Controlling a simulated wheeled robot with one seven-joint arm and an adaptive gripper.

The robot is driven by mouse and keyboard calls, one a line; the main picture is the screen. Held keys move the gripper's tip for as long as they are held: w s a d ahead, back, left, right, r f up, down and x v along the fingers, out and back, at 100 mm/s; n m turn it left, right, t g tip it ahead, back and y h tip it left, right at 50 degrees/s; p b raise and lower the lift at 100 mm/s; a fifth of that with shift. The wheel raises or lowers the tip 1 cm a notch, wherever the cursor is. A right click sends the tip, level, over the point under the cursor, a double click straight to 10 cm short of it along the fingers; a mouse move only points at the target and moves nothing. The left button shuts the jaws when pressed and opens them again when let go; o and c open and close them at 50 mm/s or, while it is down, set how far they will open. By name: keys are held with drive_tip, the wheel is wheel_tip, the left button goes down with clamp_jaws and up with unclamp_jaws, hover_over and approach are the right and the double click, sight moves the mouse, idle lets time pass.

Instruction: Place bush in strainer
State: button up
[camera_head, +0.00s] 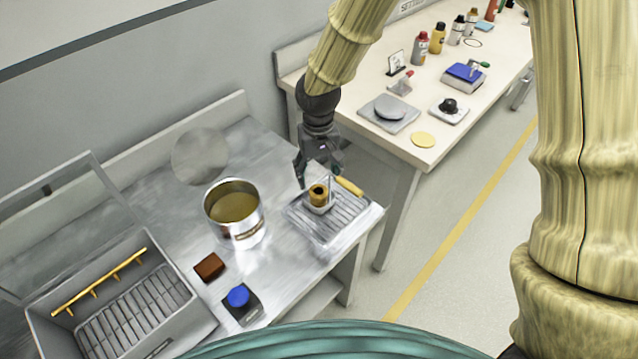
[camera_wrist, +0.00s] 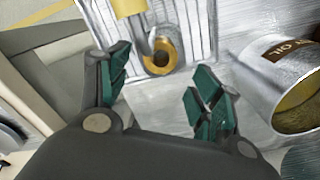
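The bush (camera_head: 318,190), a small brass-coloured cylinder with a dark hole, sits upright in the pale cup of the strainer (camera_head: 322,209). In the wrist view the bush (camera_wrist: 171,52) shows at top centre, with the strainer's yellow handle (camera_wrist: 129,7) beyond it. The strainer rests on a ribbed metal tray (camera_head: 345,228) at the bench's right end. My gripper (camera_head: 319,182) is above the bush, fingers apart and pointing down. In the wrist view its green fingertips (camera_wrist: 160,90) are wide apart with nothing between them.
An open metal pot (camera_head: 247,236) of amber liquid stands left of the tray. A brown block (camera_head: 210,267), a blue-knobbed box (camera_head: 239,300) and a lidded basin with a rack (camera_head: 60,338) are farther left. A second table (camera_head: 420,160) with bottles and instruments stands behind right.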

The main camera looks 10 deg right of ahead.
sight(318, 190)
wheel_tip(318, 190, up, 7)
drive_tip(key=shift+f, duration=0.15)
